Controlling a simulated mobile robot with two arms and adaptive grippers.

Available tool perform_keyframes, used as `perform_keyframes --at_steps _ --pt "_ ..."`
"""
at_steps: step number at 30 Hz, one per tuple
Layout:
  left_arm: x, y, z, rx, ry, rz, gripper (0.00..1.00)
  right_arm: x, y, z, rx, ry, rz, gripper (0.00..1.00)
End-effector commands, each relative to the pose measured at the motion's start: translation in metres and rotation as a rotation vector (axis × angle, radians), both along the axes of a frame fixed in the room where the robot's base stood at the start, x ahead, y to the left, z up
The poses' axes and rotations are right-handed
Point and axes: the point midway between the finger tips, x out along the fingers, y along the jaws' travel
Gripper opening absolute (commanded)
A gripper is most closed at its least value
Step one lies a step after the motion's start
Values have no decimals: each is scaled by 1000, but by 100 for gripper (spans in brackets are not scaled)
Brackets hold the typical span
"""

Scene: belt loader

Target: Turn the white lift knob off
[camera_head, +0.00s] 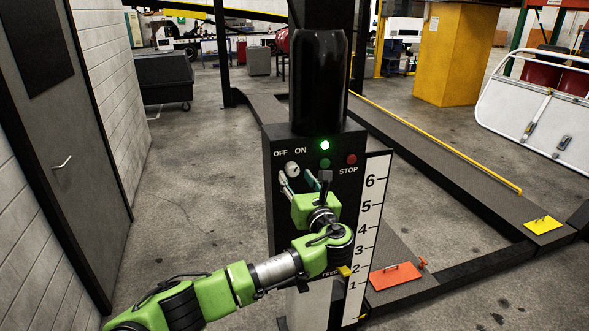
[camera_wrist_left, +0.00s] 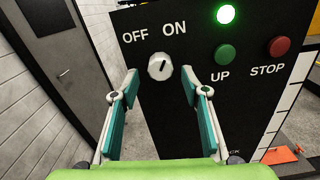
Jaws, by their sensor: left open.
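The white lift knob (camera_head: 292,169) is on the dark control panel (camera_head: 345,160), below the OFF and ON labels. In the left wrist view the knob (camera_wrist_left: 160,67) has a dark pointer mark that leans up and right, towards ON. My left gripper (camera_head: 299,177) is in front of the panel, facing the knob. Its two teal-padded fingers are open, one on each side of the knob in the wrist view, with visible gaps. I cannot tell how far the tips are from the panel. My right gripper is not in view.
A green lamp (camera_wrist_left: 227,14) is lit above the green UP button (camera_wrist_left: 225,54); the red STOP button (camera_wrist_left: 279,46) is to its right. A numbered white scale (camera_head: 367,220) runs down beside the panel. A grey door (camera_head: 62,150) stands at the left.

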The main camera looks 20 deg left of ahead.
Motion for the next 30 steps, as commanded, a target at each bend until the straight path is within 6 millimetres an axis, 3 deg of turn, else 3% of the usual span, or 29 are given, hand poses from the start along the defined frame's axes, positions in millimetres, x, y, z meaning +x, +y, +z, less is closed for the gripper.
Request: perform_keyframes --at_steps 6,17,22,30 --pt "17 11 1 1 1 0 42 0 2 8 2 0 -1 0" --pt "20 13 -1 -1 0 -2 42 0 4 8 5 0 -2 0" --pt "20 13 0 -1 0 -2 3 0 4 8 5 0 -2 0" --pt "20 13 -1 -11 -7 -2 3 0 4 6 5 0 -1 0"
